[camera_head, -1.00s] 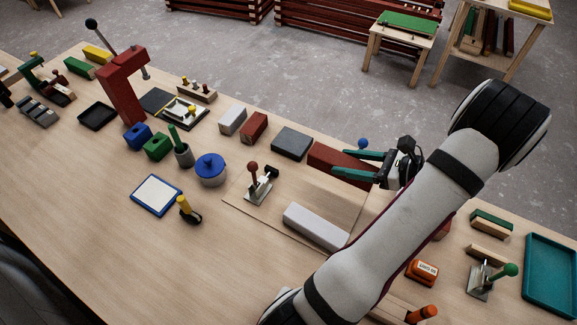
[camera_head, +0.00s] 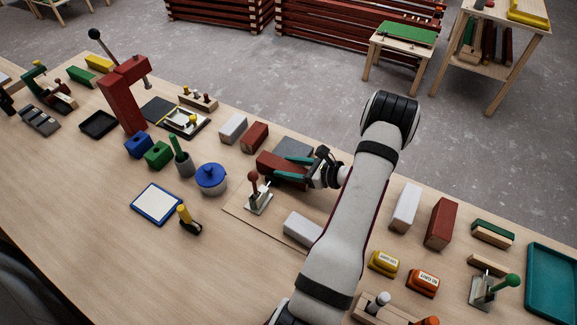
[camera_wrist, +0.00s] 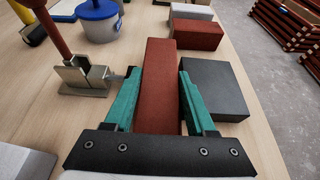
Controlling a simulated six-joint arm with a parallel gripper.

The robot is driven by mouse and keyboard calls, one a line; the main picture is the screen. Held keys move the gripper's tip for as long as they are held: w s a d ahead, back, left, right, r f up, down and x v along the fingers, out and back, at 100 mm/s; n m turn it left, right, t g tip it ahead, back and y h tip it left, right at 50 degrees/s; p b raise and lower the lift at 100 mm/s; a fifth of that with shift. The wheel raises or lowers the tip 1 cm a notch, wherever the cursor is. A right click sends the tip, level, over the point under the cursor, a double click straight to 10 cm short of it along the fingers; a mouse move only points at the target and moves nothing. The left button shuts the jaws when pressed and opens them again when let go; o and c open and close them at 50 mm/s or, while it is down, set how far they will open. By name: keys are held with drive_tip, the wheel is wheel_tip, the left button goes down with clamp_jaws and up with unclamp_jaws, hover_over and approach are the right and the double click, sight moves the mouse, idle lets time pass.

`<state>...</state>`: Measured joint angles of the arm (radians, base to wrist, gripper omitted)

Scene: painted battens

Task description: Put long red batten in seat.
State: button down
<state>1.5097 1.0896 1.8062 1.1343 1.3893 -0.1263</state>
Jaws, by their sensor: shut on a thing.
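My gripper (camera_head: 279,164) is shut on the long red batten (camera_head: 267,163), with one teal finger along each side. A clamp with a red handle (camera_head: 256,196) stands on a thin board (camera_head: 238,212); in the wrist view the clamp (camera_wrist: 84,73) is left of the batten, close to the left finger. A dark grey block (camera_head: 296,146) lies just right of the batten in the wrist view. I cannot make out the seat clearly.
A pale grey batten (camera_head: 300,229) lies on the board's near side. The blue-lidded pot (camera_head: 211,179), a short red block (camera_head: 255,136) and a white block (camera_head: 233,127) stand beyond. Another white block (camera_head: 405,207) and red block (camera_head: 441,223) are right of my arm.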

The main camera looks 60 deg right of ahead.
drive_tip(key=shift+c, duration=1.1)
unclamp_jaws()
drive_tip(key=shift+f, duration=0.1)
